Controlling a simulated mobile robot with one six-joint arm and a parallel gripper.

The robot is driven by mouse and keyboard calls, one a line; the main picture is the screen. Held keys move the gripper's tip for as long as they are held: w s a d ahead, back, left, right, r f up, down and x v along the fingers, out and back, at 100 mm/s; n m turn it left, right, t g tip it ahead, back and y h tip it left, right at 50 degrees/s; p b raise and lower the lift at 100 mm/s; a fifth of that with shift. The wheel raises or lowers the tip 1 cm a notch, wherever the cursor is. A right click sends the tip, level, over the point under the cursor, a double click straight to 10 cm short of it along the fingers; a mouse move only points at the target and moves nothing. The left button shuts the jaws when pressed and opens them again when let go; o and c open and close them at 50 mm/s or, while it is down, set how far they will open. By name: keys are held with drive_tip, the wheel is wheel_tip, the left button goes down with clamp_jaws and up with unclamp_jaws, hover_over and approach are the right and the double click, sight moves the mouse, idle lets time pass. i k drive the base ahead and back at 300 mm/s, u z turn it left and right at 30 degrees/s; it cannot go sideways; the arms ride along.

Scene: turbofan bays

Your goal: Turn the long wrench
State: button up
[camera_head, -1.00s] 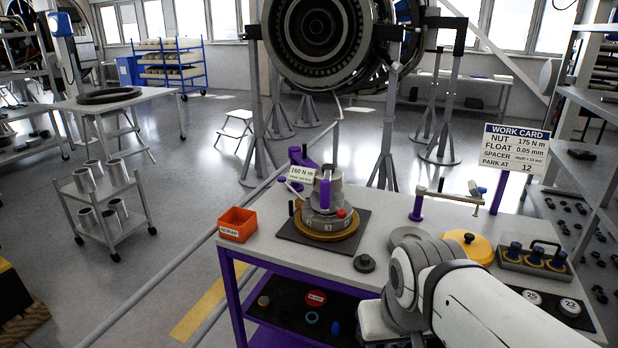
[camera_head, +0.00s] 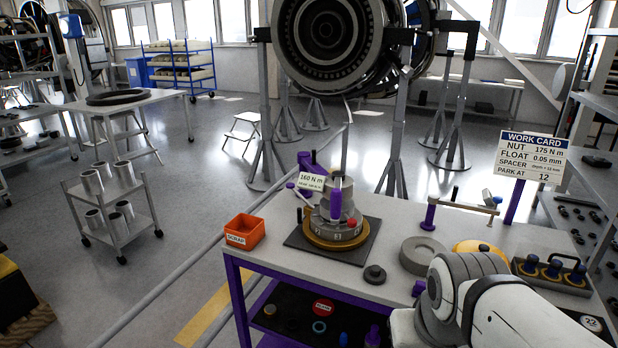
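A round stepped grey fixture (camera_head: 336,224) with a gold base ring stands on a dark mat on the bench. A card reading 160 N m (camera_head: 311,182) is beside its top. A purple bar (camera_head: 306,161) and a thin upright grey rod (camera_head: 345,140) show there; I cannot tell which parts form the long wrench. My white arm reaches in from the lower right. My gripper is not visible, and nothing shows the arm touching the fixture.
An orange bin (camera_head: 245,232) sits at the bench's left corner. A grey ring (camera_head: 420,255), a yellow lid and a rack of dark-topped parts (camera_head: 552,271) fill the right. A work card (camera_head: 532,157) stands behind. The engine (camera_head: 335,45) hangs beyond.

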sight(338, 176)
drive_tip(key=i, duration=0.9)
drive_tip(key=z, duration=0.05)
